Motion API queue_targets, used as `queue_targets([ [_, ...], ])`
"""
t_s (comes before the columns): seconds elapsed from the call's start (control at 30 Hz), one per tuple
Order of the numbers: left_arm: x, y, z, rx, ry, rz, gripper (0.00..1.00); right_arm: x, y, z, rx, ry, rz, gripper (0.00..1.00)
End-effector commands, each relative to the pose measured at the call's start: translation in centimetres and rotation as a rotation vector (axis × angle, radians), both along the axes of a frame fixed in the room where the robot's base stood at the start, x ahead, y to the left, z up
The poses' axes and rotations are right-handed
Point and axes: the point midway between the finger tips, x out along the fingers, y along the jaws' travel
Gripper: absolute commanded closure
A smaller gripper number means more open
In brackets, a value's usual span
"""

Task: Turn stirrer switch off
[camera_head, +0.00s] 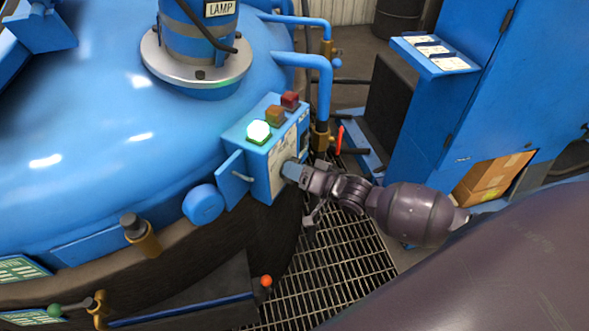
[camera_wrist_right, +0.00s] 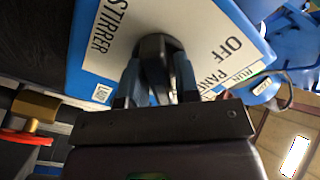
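The stirrer switch is a black knob (camera_wrist_right: 154,65) on a white plate lettered STIRRER and OFF, seen in the right wrist view. My right gripper (camera_wrist_right: 157,82) has its two blue-tipped fingers on either side of the knob. I cannot tell whether they press on it. In the head view, my right gripper (camera_head: 291,171) is at the right face of the blue control box (camera_head: 262,150), and the knob is hidden there. A green lamp (camera_head: 258,132) on top of the box is lit. My left gripper is not in view.
An amber lamp (camera_head: 275,115) and a red lamp (camera_head: 290,100) on the box look unlit. A red-handled valve (camera_head: 340,139) and pipes stand behind my gripper. A blue cabinet (camera_head: 480,100) stands right, above the floor grating (camera_head: 335,285).

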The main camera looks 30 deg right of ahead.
Motion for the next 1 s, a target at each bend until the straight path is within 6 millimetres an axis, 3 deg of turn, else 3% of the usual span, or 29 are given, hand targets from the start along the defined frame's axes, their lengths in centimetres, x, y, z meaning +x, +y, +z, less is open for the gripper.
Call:
queue_targets([
  [0.03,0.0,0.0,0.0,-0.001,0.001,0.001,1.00,0.0,0.0,0.0,0.000,0.000,0.000,0.78],
  [0.2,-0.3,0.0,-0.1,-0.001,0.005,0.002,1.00,0.0,0.0,0.0,0.000,0.000,0.000,1.00],
  [0.57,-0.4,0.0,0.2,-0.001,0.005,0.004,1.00,0.0,0.0,0.1,-0.050,-0.031,-0.001,1.00],
  [1.0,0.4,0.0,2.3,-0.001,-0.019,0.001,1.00,-0.1,0.1,0.4,-0.344,-0.212,-0.001,1.00],
])
